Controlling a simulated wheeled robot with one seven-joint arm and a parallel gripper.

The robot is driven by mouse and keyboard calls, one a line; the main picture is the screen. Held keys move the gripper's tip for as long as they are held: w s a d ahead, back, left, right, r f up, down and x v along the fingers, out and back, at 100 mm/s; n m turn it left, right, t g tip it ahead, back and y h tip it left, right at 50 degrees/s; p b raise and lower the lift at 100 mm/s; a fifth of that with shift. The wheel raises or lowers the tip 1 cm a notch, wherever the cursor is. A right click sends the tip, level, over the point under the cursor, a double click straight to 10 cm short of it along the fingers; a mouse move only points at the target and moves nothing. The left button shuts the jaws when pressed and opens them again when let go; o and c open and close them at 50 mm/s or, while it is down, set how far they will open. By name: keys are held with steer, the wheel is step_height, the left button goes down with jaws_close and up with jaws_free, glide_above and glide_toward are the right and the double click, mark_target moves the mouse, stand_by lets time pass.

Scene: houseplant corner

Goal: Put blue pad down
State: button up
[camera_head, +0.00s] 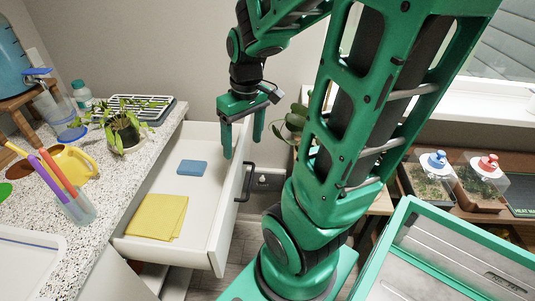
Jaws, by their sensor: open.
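The blue pad (192,168) lies flat inside the open white drawer (150,193), toward its back. My gripper (242,150) is open, with its green fingers pointing down above the drawer's right side. It is to the right of the blue pad and apart from it. Nothing shows between the fingers. A folded yellow cloth (157,216) lies in the front part of the drawer.
The speckled countertop (107,208) at left holds a potted plant (124,130), a yellow watering can (72,164) and a cup of colourful sticks (78,207). The drawer's front panel (228,208) and dark handle (245,182) stick out beside my arm. Covered planters (430,178) stand at right.

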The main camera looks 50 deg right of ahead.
steer(key=s+a+r+m+g, duration=0.1)
steer(key=s+m, duration=0.4)
steer(key=s, duration=0.6)
steer(key=shift+a+r, duration=0.3)
steer(key=shift+r, duration=0.25)
steer(key=shift+w+f, duration=0.25)
steer(key=shift+w, duration=0.4)
steer(key=shift+o, duration=0.2)
